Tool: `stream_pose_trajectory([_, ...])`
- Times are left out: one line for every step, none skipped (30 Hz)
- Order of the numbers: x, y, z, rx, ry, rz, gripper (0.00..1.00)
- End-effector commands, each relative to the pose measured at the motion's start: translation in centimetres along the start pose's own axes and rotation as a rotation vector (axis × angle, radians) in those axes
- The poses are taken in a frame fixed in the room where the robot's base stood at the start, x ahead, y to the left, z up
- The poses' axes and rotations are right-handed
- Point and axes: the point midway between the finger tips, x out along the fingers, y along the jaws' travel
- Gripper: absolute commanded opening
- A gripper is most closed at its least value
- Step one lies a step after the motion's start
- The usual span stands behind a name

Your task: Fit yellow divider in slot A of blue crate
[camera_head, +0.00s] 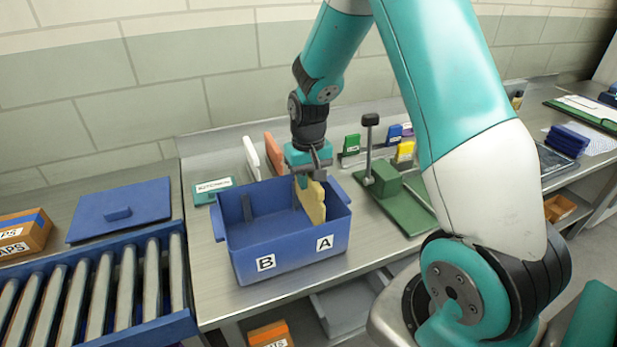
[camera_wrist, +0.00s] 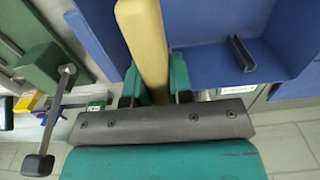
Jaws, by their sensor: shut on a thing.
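The blue crate (camera_head: 290,249) stands on the metal bench, with label B (camera_head: 266,263) on the left of its front and label A (camera_head: 324,243) on the right. The yellow divider (camera_head: 314,203) stands upright in the right part of the crate, its lower part hidden by the front wall. My gripper (camera_head: 303,178) is shut on its upper edge. In the wrist view the divider (camera_wrist: 146,45) runs up between my two fingers, beside the crate's blue interior (camera_wrist: 215,62). A dark slot rail (camera_wrist: 241,53) shows on the crate's inside. I cannot tell whether the divider sits fully in the slot.
A white divider (camera_head: 251,157) and an orange divider (camera_head: 275,156) stand behind the crate. A green lever press (camera_head: 392,190) is close on the right. A roller conveyor (camera_head: 95,285) and a blue lid (camera_head: 120,209) lie to the left.

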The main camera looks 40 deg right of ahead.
Motion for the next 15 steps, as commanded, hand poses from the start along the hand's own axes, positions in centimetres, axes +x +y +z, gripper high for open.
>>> stream_pose_trajectory([0.2, 0.0, 0.0, 0.0, 0.0, 0.0, 0.0])
stream_pose_trajectory([0.3, 0.0, 0.0, 0.0, 0.0, 0.0, 0.0])
stream_pose_trajectory([0.4, 0.0, 0.0, 0.0, 0.0, 0.0, 0.0])
stream_pose_trajectory([0.5, 0.0, 0.0, 0.0, 0.0, 0.0, 0.0])
stream_pose_trajectory([0.6, 0.0, 0.0, 0.0, 0.0, 0.0, 0.0])
stream_pose_trajectory([0.7, 0.0, 0.0, 0.0, 0.0, 0.0, 0.0])
stream_pose_trajectory([0.7, 0.0, 0.0, 0.0, 0.0, 0.0, 0.0])
stream_pose_trajectory([0.8, 0.0, 0.0, 0.0, 0.0, 0.0, 0.0])
stream_pose_trajectory([0.9, 0.0, 0.0, 0.0, 0.0, 0.0, 0.0])
stream_pose_trajectory([1.0, 0.0, 0.0, 0.0, 0.0, 0.0, 0.0])
stream_pose_trajectory([1.1, 0.0, 0.0, 0.0, 0.0, 0.0, 0.0])
stream_pose_trajectory([1.2, 0.0, 0.0, 0.0, 0.0, 0.0, 0.0])
stream_pose_trajectory([1.2, 0.0, 0.0, 0.0, 0.0, 0.0, 0.0])
stream_pose_trajectory([1.3, 0.0, 0.0, 0.0, 0.0, 0.0, 0.0])
stream_pose_trajectory([1.4, 0.0, 0.0, 0.0, 0.0, 0.0, 0.0])
